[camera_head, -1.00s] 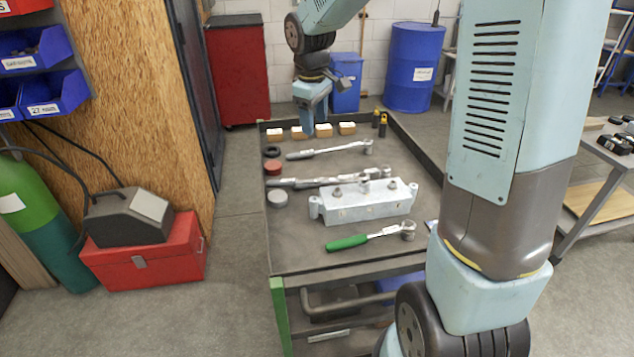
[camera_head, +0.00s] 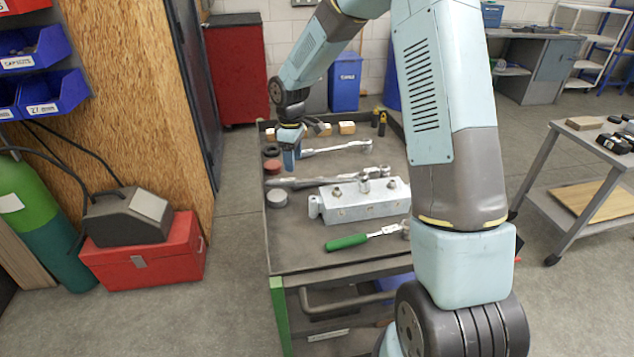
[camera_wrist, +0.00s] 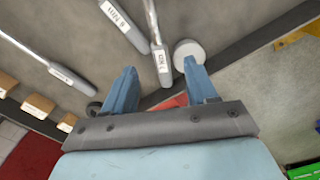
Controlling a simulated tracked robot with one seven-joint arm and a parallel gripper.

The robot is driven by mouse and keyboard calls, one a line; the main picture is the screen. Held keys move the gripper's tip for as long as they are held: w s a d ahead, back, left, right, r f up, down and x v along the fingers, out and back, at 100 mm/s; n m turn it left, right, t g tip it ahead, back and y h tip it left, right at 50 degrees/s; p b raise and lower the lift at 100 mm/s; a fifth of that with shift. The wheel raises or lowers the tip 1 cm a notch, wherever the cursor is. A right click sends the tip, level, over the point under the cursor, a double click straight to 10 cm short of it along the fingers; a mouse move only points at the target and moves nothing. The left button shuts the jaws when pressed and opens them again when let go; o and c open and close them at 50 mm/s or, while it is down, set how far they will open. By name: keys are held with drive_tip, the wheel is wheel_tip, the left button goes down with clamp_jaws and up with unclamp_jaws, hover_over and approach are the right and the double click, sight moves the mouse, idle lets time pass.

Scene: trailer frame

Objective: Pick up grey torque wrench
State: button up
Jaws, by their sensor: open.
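A silver-grey wrench (camera_head: 338,149) lies across the back of the cart top. A second long grey wrench (camera_head: 300,182) lies behind the metal casting, and a green-handled wrench (camera_head: 347,241) lies at the front. In the wrist view, three grey handle ends with white labels show: one at left (camera_wrist: 62,72), one at the top (camera_wrist: 125,25) and one in the middle (camera_wrist: 154,30). My gripper (camera_wrist: 160,72) is open and empty, pointing down over the cart's left side. The middle handle's end appears between its fingertips. Which handle belongs to which wrench I cannot tell fully.
A black ring (camera_head: 271,151), a red disc (camera_head: 273,167) and a grey disc (camera_head: 277,197) lie along the cart's left edge. The metal casting (camera_head: 360,203) stands at centre. Wooden blocks (camera_head: 347,128) line the back. The front left top is bare.

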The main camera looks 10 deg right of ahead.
sight(295, 179)
drive_tip(key=shift+f, duration=3.9)
drive_tip(key=shift+c, duration=0.4)
clamp_jaws()
